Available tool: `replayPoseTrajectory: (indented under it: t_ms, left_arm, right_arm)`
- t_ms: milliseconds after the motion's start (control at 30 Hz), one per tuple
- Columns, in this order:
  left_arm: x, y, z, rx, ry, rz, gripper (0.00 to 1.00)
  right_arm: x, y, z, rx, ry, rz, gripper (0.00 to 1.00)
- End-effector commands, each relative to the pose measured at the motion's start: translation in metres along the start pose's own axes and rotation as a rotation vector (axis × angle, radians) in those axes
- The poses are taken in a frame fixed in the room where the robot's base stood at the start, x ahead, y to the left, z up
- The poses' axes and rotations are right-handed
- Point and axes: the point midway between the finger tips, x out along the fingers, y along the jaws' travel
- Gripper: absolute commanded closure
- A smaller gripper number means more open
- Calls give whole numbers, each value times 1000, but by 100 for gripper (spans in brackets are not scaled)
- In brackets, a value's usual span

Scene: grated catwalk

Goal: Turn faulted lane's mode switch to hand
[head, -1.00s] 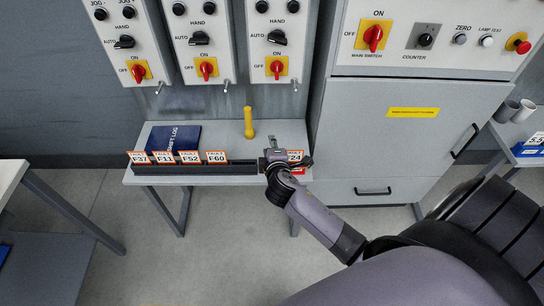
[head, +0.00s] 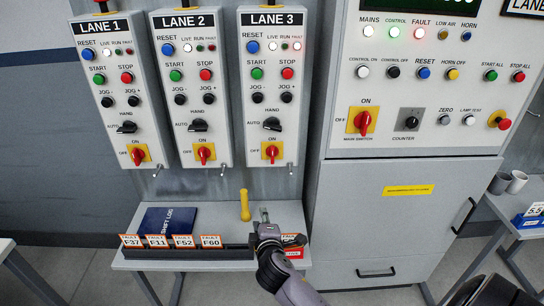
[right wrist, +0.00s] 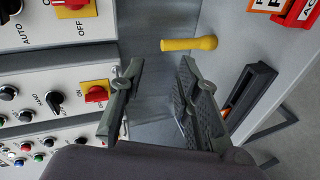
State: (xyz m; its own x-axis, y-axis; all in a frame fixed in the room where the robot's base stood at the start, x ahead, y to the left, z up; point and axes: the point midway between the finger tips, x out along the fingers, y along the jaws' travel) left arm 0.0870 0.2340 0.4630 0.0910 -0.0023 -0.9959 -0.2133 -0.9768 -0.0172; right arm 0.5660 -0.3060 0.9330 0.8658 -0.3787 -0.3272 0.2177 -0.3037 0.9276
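Three grey panels are labelled LANE 1 (head: 96,27), LANE 2 (head: 187,21) and LANE 3 (head: 273,18). The LANE 3 fault lamp (head: 297,46) glows red; those of lanes 1 and 2 look dark. The black LANE 3 mode switch (head: 272,124) has AUTO at its left and HAND above; its handle appears turned toward AUTO. It shows partly at the corner of the right wrist view (right wrist: 12,6). My right gripper (head: 265,214) is below the LANE 3 panel, over the ledge. In the wrist view its fingers (right wrist: 155,75) are apart, with nothing between. My left gripper is out of view.
The ledge (head: 215,220) holds a yellow handle (head: 244,205), a blue shift log (head: 168,220) and a rack of fault tags (head: 184,241). Red main switches (head: 271,152) and small levers sit below the mode switches. A large control cabinet (head: 345,205) stands right.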

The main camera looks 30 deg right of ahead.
Motion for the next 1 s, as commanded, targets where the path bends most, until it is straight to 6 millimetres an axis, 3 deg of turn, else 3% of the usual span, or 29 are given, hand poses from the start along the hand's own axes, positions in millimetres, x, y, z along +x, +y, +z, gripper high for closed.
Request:
replayPoseTrajectory:
  t_ms: [33, 100, 200, 300, 433, 567, 1000]
  left_arm:
    - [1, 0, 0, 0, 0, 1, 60]
    - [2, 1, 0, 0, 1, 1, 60]
    - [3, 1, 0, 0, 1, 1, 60]
    - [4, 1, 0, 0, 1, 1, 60]
    - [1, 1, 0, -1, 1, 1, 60]
    - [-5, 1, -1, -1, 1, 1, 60]
    - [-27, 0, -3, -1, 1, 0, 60]
  right_arm:
    - [-10, 40, -11, 40, 8, 73, 70]
    - [-26, 89, -15, 75, 2, 166, 70]
    - [-49, 144, -10, 112, -21, 274, 70]
    - [-64, 175, -2, 131, -43, 336, 70]
    - [-64, 189, 1, 133, -53, 360, 70]
    - [-46, 196, 2, 131, -53, 358, 70]
    - [43, 229, 9, 132, -53, 355, 70]
